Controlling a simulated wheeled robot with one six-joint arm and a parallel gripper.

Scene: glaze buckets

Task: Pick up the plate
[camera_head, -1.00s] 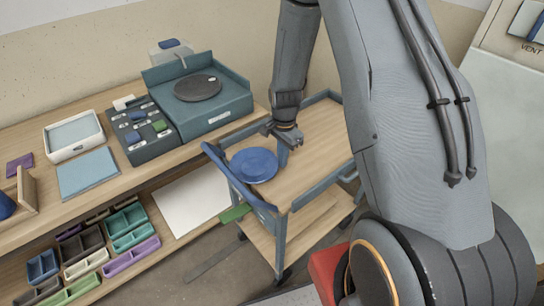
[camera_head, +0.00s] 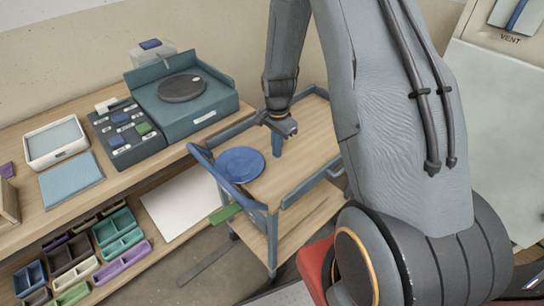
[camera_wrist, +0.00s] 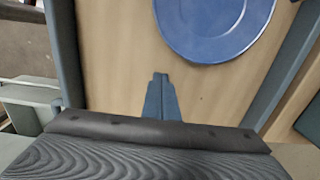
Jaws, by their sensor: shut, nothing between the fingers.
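The blue plate (camera_head: 240,165) lies flat on the wooden top of the cart (camera_head: 305,160), near its blue-handled end. In the wrist view the plate (camera_wrist: 215,22) is at the top, partly cut off by the frame edge. My gripper (camera_head: 277,152) points down over the cart, just right of the plate and apart from it. In the wrist view my gripper (camera_wrist: 160,78) shows with its fingers together and nothing between them, a short way below the plate's rim.
Raised teal rails edge the cart, with a blue handle (camera_head: 225,178) beside the plate. A bench to the left holds a teal unit with a dark disc (camera_head: 182,88), a dark block rack (camera_head: 125,130) and a white tray (camera_head: 56,142). Several small bins sit below.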

